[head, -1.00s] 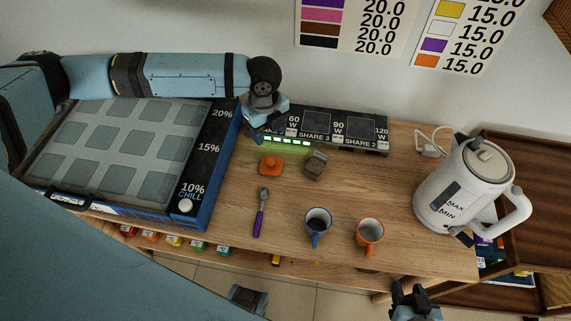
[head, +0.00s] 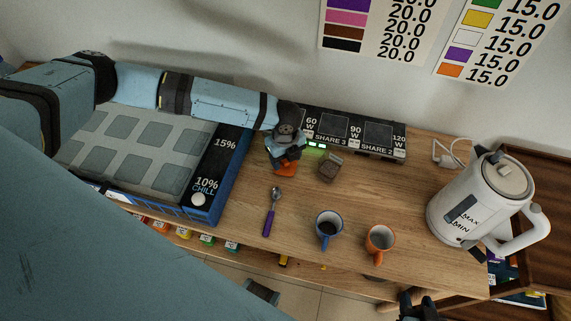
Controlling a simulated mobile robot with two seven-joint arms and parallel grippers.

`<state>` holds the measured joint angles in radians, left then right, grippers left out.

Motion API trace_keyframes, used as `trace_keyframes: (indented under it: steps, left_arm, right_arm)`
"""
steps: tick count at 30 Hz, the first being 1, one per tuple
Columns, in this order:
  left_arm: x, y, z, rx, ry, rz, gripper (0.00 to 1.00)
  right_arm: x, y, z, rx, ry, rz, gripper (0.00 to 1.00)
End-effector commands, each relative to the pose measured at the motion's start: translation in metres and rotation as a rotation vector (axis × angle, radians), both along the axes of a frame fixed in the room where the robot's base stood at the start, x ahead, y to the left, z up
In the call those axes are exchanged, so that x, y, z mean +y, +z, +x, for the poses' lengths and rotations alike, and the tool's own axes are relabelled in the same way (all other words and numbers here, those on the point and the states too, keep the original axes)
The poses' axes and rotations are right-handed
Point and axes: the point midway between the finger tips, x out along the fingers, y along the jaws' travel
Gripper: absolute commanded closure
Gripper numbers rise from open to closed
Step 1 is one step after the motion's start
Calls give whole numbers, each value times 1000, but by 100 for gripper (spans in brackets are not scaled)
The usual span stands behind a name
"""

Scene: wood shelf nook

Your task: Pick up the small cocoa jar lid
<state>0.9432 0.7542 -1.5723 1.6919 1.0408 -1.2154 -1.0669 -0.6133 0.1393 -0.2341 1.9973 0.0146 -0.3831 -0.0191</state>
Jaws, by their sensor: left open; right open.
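The small orange lid (head: 284,170) lies on the wooden table, left of a small brown-filled jar (head: 329,168). I take the orange piece to be the cocoa jar lid. My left gripper (head: 285,160) is open, pointing down right over the lid and covering its far part. I cannot tell whether the fingers touch it or stand around it. My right gripper (head: 418,307) is open at the bottom edge, partly cut off, away from the lid.
A white kettle (head: 463,210) is right. The chill tray (head: 205,180) is left, and a black power panel (head: 360,133) behind.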

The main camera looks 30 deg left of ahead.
Motion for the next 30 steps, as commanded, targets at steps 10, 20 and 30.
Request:
trace_keyframes:
  steps: [10,20,30]
  left_arm:
    - [0,-13,-1,0,-1,0,43]
    - [0,-13,0,0,0,0,96]
    - [0,-7,0,-1,0,-1,96]
  right_arm:
    - [0,-1,0,2,0,-1,57]
    - [0,-1,0,1,0,0,57]
    - [1,0,0,0,0,1,57]
